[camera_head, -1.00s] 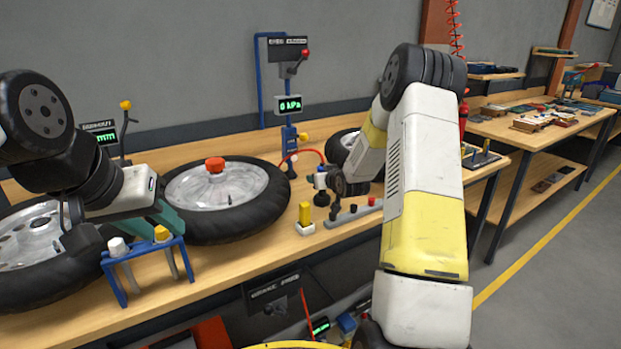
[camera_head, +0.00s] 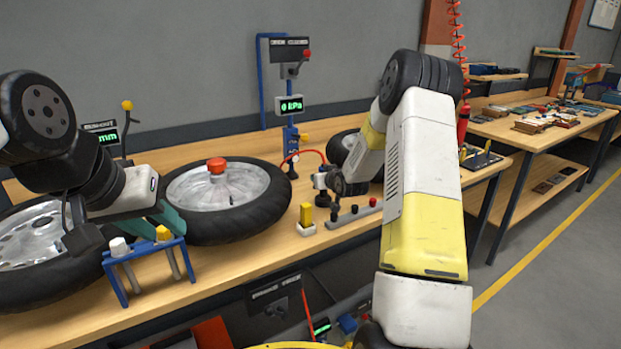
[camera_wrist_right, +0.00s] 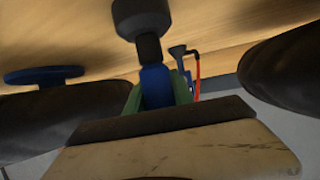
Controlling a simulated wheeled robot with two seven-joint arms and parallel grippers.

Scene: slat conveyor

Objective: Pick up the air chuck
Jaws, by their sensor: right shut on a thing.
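The air chuck (camera_head: 320,180) is a small dark and blue fitting beside a red hose, right of the middle wheel in the head view. In the right wrist view its blue body (camera_wrist_right: 156,86) lies between the green fingers of my right gripper (camera_wrist_right: 160,95), with a black neck and a wider dark head beyond. The right gripper is shut on it. In the head view the chuck is just above a small black stand (camera_head: 322,200); whether they touch is unclear. My left gripper (camera_head: 172,219) has teal fingers behind the blue rack; its opening is hidden.
A wheel with a red cap (camera_head: 216,166) lies on the bench left of the chuck. A blue rack (camera_head: 115,285) stands at the front left. A yellow block (camera_head: 306,212) and a grey bar with knobs (camera_head: 350,215) are close by. A kPa gauge post (camera_head: 289,135) rises behind.

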